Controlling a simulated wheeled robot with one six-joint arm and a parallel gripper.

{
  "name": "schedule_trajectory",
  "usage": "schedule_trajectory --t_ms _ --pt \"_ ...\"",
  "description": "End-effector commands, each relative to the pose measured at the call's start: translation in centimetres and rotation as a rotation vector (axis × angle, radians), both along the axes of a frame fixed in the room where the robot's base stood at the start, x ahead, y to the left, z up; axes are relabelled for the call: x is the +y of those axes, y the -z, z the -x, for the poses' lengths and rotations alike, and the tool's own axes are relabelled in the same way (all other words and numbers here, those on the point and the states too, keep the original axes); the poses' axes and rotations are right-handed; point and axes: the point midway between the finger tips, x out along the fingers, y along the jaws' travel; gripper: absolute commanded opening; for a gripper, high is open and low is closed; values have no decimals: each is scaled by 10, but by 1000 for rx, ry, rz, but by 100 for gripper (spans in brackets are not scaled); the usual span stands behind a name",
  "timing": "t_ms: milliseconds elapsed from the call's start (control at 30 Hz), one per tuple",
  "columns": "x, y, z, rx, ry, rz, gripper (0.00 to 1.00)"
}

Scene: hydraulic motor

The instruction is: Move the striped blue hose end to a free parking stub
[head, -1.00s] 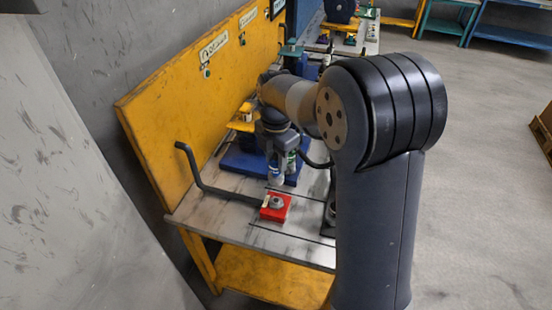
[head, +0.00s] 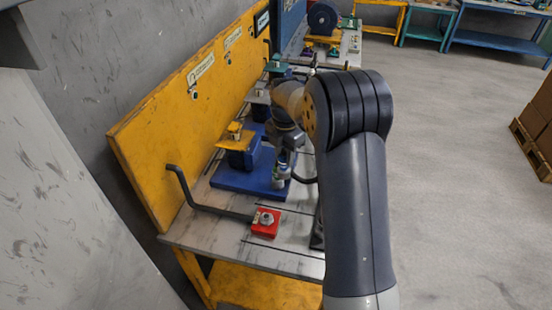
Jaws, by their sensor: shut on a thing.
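My gripper (head: 284,160) hangs pointing down over the right part of the blue base plate (head: 228,182). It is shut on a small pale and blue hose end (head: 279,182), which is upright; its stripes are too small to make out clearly. I cannot tell whether its lower tip touches anything. A dark hose (head: 304,179) curves off to the right of the gripper and passes behind my arm. A red block (head: 265,222) with a metal stub on top stands on the bench in front; nothing sits on that stub. My arm hides much of the bench's right side.
A black bent bar (head: 205,207) runs beside the red block. A blue block with a yellow top (head: 236,133) stands left of my gripper. A yellow back panel (head: 186,120) with labels borders the bench (head: 190,232). More fittings stand farther back.

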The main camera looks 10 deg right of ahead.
Motion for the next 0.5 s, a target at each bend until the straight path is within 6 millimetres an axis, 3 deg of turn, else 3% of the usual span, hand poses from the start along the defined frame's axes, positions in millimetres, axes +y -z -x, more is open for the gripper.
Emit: schedule_trajectory --t_ms 500 --pt "-53 -1 -66 -1 2 0 0"
